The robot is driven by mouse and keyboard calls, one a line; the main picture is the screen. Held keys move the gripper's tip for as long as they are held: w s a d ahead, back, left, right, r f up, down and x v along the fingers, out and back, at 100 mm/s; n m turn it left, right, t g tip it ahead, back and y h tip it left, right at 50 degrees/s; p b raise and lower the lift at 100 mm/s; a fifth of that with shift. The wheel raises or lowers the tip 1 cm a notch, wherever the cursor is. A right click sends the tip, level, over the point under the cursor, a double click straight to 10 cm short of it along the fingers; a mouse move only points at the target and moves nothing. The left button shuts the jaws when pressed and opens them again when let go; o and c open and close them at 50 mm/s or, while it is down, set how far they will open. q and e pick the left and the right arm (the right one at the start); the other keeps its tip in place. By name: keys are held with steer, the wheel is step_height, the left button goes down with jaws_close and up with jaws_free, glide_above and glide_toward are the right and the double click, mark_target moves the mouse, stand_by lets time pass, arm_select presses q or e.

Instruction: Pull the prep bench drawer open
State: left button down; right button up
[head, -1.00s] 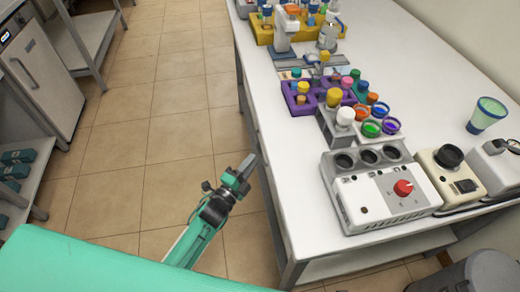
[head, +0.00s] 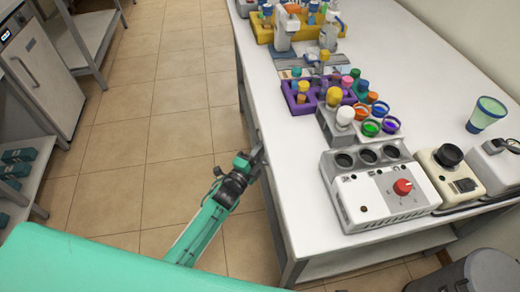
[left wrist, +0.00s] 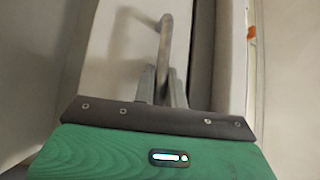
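The prep bench is the long white-topped bench (head: 290,140) on the right in the head view. Its drawer front shows in the left wrist view as a pale panel (left wrist: 115,50) with a metal bar handle (left wrist: 166,38). My left gripper (head: 258,155) is at the bench's left side, just below the top's edge. In the left wrist view its two fingers (left wrist: 162,86) stand close on either side of the handle bar and look shut on it. The head view hides the handle and drawer front. My right gripper is in no view.
On the bench stand a white device with a red knob (head: 403,187), a purple rack (head: 297,108), a yellow tray (head: 262,32) and a green cup (head: 487,114). The tiled floor (head: 180,110) left of the bench is clear. A grey bin (head: 480,272) is at lower right.

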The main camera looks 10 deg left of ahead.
arm_select(q)
steer(key=shift+a, duration=0.1)
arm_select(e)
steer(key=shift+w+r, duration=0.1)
